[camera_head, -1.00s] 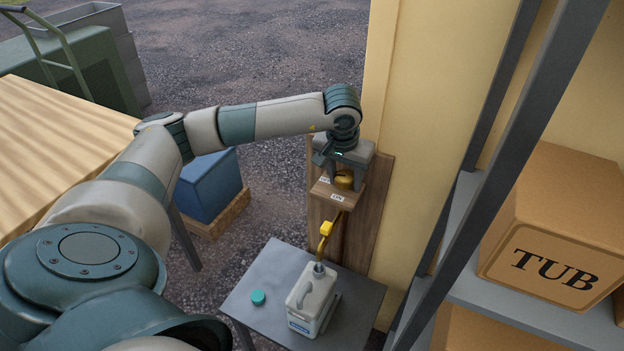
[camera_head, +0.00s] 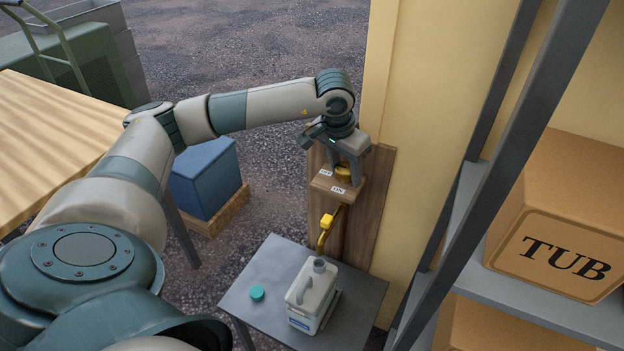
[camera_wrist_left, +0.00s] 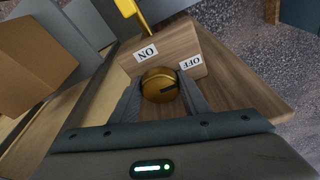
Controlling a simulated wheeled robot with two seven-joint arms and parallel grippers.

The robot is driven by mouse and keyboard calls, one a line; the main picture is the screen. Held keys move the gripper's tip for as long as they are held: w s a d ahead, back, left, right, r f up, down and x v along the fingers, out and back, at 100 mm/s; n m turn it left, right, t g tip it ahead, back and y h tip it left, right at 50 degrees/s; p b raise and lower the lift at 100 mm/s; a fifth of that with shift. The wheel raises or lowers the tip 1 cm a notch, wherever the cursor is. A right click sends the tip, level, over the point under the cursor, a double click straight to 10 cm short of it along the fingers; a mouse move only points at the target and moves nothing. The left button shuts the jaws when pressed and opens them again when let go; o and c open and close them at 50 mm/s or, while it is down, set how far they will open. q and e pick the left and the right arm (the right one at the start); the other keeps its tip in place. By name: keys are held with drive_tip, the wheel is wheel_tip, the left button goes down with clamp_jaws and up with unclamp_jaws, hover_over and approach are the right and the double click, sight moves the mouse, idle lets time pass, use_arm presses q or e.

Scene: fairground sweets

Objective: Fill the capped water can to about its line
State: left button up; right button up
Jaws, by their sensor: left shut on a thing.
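The white water can (camera_head: 324,292) stands upright on a small grey table, its neck open under the yellow tap spout (camera_head: 323,238). Its fill line and water level cannot be made out. The teal cap (camera_head: 257,293) lies on the table left of the can. My left gripper (camera_head: 344,172) is shut on the brass knob (camera_head: 342,171) on the wooden board. In the left wrist view the knob (camera_wrist_left: 158,84) sits between both fingers, with the ON label (camera_wrist_left: 148,53) and OFF label (camera_wrist_left: 190,62) beyond it. I cannot make out any water stream. My right gripper is out of view.
The grey table (camera_head: 262,268) has bare room around the cap. A yellow wall post (camera_head: 417,130) and a shelf with a TUB box (camera_head: 560,240) stand to the right. A blue box (camera_head: 206,182) and a wooden table (camera_head: 58,140) are at the left.

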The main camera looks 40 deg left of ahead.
use_arm(q)
drive_tip(key=m, duration=0.1)
drive_tip(key=m+b, duration=0.1)
drive_tip(key=shift+s+f+m+h, duration=0.1)
drive_tip(key=shift+f+m+h, duration=0.1)
drive_tip(key=shift+m+h, duration=0.1)
drive_tip(key=shift+r+m, duration=0.1)
drive_tip(key=shift+m, duration=0.2)
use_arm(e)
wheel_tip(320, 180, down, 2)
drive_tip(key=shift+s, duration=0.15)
use_arm(q)
drive_tip(key=shift+r, duration=0.1)
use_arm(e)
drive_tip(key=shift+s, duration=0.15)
use_arm(q)
drive_tip(key=o, duration=0.5)
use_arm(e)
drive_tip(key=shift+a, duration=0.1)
